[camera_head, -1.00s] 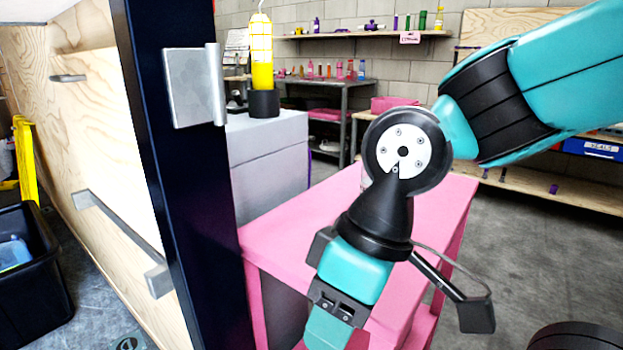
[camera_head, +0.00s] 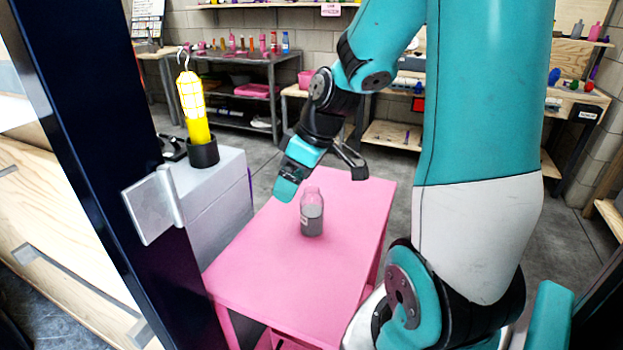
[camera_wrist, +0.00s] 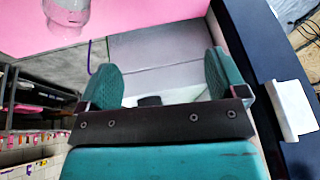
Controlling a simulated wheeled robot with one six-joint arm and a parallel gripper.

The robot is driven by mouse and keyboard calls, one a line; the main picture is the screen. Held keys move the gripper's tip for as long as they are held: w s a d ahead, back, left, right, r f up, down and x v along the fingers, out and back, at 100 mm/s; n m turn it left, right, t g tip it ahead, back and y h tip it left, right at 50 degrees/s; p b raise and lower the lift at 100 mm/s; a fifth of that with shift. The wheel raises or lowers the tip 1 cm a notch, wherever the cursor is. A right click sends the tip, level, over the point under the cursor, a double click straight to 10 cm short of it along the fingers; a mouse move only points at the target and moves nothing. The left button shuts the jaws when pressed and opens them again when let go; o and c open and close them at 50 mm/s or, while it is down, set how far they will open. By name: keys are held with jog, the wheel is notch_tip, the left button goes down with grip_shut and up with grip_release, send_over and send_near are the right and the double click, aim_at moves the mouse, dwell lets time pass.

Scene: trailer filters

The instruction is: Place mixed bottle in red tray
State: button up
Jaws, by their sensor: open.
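A clear bottle with dark grey contents (camera_head: 312,215) stands upright on the pink table (camera_head: 265,270). My gripper (camera_head: 287,189) is above the table, just left of and above the bottle in the head view, apart from it. In the wrist view my gripper (camera_wrist: 163,75) shows two teal fingers spread wide with nothing between them. The bottle's clear end (camera_wrist: 66,14) shows at the top left of the wrist view, outside the fingers and cut by the frame edge. I cannot make out a red tray in either view.
A grey cabinet (camera_head: 215,195) bearing a yellow caged lamp (camera_head: 192,105) stands left of the table. A dark post (camera_head: 95,170) with a metal plate is nearer. Shelves with bottles and a pink bin (camera_head: 252,90) stand behind. The tabletop is otherwise clear.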

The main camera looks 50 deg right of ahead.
jog(key=m+h+p, duration=0.1)
jog(key=p, duration=0.5)
send_near(314, 190)
jog(key=s+r, duration=0.3)
jog(key=r, duration=0.2)
jog(key=shift+t, duration=0.4)
jog(key=x, duration=1.1)
jog(key=shift+s+d+f, duration=0.2)
jog(key=shift+d+f, duration=0.05)
jog(key=shift+d, duration=0.1)
jog(key=shift+w+p+x, duration=0.15)
jog(key=shift+p+x, duration=0.05)
jog(key=shift+x, duration=1.35)
jog(key=shift+w+p+x, duration=0.2)
jog(key=shift+x, duration=1.3)
jog(key=shift+d+r, duration=0.1)
jog(key=shift+r, duration=0.1)
jog(key=c, duration=1.5)
